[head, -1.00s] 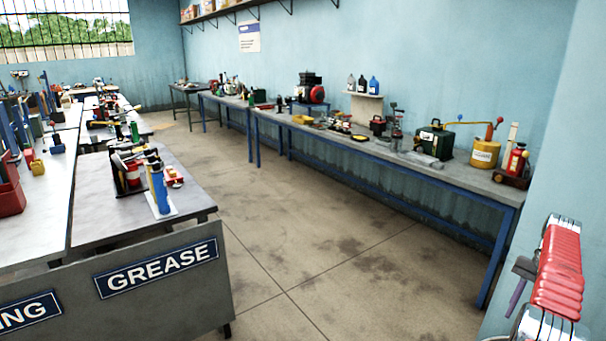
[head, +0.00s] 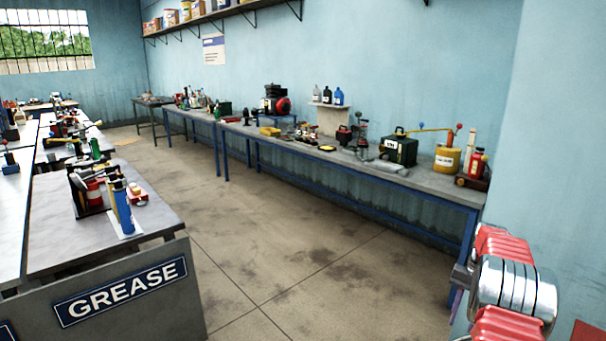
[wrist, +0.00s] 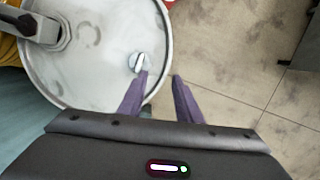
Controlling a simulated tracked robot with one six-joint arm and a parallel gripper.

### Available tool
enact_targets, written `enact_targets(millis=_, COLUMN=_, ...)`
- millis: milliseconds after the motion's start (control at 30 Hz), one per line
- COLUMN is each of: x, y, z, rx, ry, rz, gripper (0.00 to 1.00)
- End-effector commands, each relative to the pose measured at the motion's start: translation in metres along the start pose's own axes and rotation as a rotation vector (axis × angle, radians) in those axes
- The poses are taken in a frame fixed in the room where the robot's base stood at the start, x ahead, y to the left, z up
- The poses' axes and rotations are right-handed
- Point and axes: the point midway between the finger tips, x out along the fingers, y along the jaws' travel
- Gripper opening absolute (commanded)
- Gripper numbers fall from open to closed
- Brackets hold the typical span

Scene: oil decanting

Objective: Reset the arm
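My arm, with red ribbed covers and silver joints, shows at the lower right of the head view. In the wrist view my gripper (wrist: 161,75) points its two purple fingers upward in the picture. The fingertips are apart with floor showing between them, and nothing is held. The left finger overlaps the edge of a pale round drum top (wrist: 95,85). A small light cap (wrist: 139,62) lies on that top just by the left fingertip; whether they touch I cannot tell. A dark fitting (wrist: 40,30) stands on the drum top at the upper left.
A grey table with a GREASE sign (head: 120,290) stands at left. Clear concrete floor (head: 270,225) lies between. A blue wall (head: 555,130) is close at right.

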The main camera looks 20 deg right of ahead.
Motion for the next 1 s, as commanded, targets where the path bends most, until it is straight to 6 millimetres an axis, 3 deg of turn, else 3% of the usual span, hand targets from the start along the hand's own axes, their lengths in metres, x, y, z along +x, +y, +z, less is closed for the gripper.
enact_targets(millis=433, x=-0.042, y=-0.06, z=0.081, rx=-0.148, ry=0.105, rz=0.027, gripper=0.31)
enact_targets(millis=1000, x=-0.074, y=-0.113, z=0.207, rx=-0.339, ry=0.239, rz=0.043, gripper=0.31)
